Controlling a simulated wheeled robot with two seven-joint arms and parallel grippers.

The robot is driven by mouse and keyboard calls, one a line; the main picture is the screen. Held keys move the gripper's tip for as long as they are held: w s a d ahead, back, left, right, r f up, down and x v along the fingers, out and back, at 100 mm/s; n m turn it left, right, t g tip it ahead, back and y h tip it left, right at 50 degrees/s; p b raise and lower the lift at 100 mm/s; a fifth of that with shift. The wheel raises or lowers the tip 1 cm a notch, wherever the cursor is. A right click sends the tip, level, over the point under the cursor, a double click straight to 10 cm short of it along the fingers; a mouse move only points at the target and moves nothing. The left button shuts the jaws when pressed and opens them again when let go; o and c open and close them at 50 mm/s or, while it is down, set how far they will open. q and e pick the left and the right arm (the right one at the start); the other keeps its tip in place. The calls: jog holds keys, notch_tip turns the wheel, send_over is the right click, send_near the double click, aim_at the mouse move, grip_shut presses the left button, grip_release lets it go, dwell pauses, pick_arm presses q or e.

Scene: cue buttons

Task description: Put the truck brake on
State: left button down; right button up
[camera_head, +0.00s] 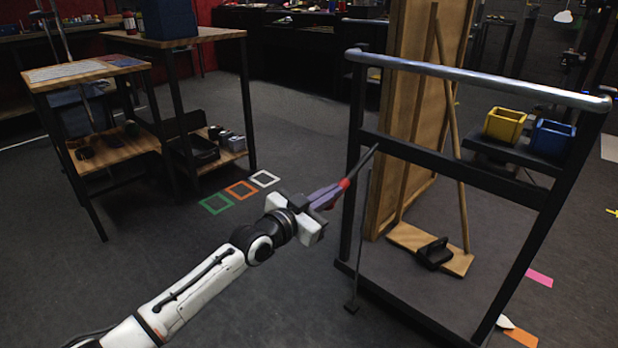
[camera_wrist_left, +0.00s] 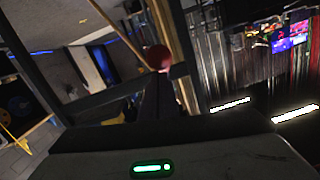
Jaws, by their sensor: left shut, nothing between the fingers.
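The truck (camera_head: 480,80) is a dark-framed cart with a grey handle bar, standing at the right in the head view. A dark brake lever (camera_head: 364,163) with a red knob (camera_head: 344,184) slants down and left from its middle rail. A thin dark line runs from near the lever to a small dark block (camera_head: 352,306) near the floor. My left gripper (camera_head: 335,190) is shut and empty, its tips at the red knob. In the left wrist view the knob (camera_wrist_left: 158,58) is just beyond the fingers; I cannot tell whether they touch. My right gripper is out of view.
Wooden tables (camera_head: 85,72) stand at the left. Green, orange and white floor squares (camera_head: 240,190) lie between.

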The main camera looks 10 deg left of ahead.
pick_arm(q)
jog(key=r+p+v, duration=0.1)
jog(key=p+v, duration=0.4)
jog(key=v, duration=0.6)
jog(key=shift+s+r, duration=0.15)
jog(key=shift+r, duration=0.15)
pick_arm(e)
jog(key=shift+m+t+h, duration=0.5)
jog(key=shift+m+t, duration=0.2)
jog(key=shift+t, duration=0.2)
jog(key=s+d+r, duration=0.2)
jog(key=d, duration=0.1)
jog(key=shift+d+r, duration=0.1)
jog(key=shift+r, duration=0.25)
pick_arm(q)
jog(key=shift+d, duration=0.15)
